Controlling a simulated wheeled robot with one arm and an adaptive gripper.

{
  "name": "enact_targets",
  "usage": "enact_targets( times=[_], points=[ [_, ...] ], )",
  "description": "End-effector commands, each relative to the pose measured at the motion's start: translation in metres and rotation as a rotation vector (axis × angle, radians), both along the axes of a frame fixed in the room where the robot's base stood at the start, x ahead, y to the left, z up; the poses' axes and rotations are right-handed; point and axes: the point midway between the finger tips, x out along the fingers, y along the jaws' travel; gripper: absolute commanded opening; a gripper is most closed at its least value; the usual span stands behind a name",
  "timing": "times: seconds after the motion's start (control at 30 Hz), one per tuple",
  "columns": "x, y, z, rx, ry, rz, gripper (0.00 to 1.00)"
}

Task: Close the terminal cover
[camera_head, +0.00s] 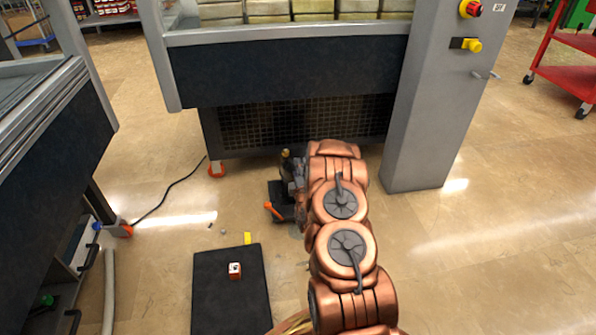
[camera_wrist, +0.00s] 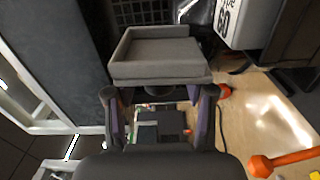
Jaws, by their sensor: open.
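The terminal cover (camera_wrist: 160,57) shows in the wrist view as a grey, shallow, open-sided box, swung up with its hollow inside facing the camera. Below it, the terminal box (camera_wrist: 160,125) is open, with a dark block and small wires or contacts inside. My gripper (camera_wrist: 158,93) is open, with one fingertip at each side of the cover's lower edge; whether they touch it I cannot tell. Nothing is held. In the head view the dark pump (camera_head: 284,195) sits on the floor, partly hidden by my copper arm, which also hides my gripper.
A large machine (camera_head: 285,75) stands behind the pump.

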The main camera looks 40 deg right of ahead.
Motion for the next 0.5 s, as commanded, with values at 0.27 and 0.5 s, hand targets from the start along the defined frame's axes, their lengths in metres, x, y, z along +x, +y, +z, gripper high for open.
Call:
enact_targets(
  times=[0.27,0.5],
  points=[
    [-0.0002,-0.0002,0.0001,0.0,-0.001,0.0,0.34],
    [-0.0004,-0.0004,0.0001,0.0,-0.001,-0.001,0.09]
  ],
)
